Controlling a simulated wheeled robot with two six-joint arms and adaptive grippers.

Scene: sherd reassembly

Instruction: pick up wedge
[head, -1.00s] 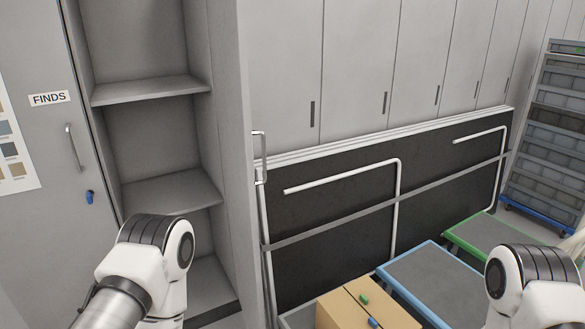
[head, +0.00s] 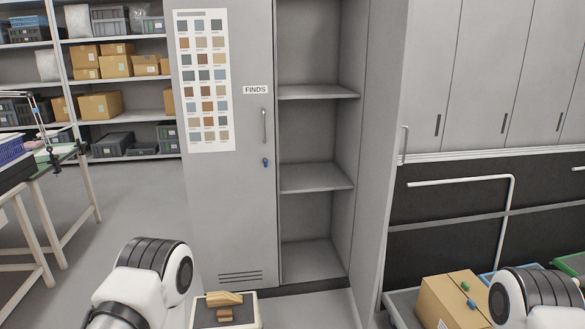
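A tan, wedge-shaped wooden piece (head: 224,298) lies at the bottom of the head view, on the dark top of a small pale-rimmed stand (head: 258,321). A smaller brown block (head: 225,315) lies just in front of it. I cannot tell for sure which of the two is the wedge. My two arms show only as white and black joints at the lower left and lower right. Both grippers are out of view, so whether they hold anything is hidden.
A grey cabinet marked FINDS (head: 230,215) stands behind the stand, its right side showing empty shelves (head: 315,178). A cardboard box (head: 448,302) sits at the lower right. A table (head: 40,170) and stocked shelving (head: 118,90) stand at the left. Floor between is clear.

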